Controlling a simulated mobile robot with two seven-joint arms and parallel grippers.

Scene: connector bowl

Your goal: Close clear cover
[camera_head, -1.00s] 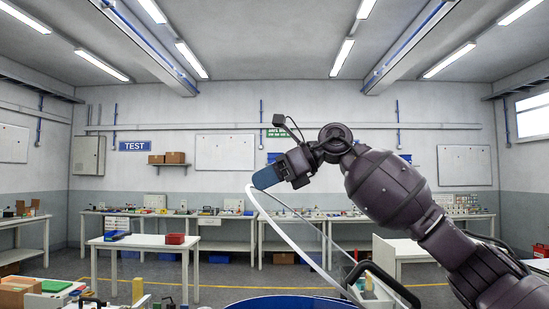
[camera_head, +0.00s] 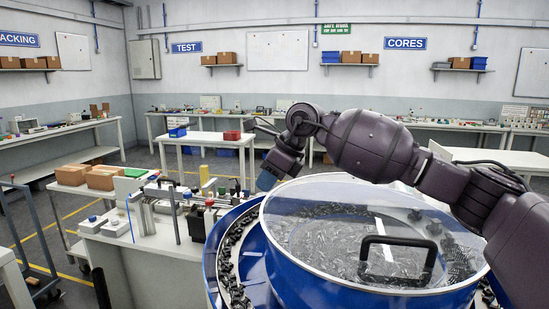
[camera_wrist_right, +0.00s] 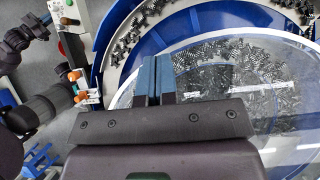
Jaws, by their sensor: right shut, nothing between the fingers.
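The clear cover (camera_head: 330,240), a transparent disc with a pale rim and a black handle (camera_head: 398,262), lies over the blue bowl (camera_head: 310,285) in the head view. It appears down on the bowl's rim all round, though the far right edge is hidden by my right arm. Many small dark connectors show through it. My right gripper (camera_head: 268,180) has blue fingers that are shut and empty, just beyond the cover's far left edge. In the right wrist view the shut fingers (camera_wrist_right: 155,78) show above the bowl's edge, beside the cover (camera_wrist_right: 290,100).
A curved track with dark connectors (camera_head: 228,255) runs around the bowl. A grey cart frame (camera_head: 35,235) is at the far left.

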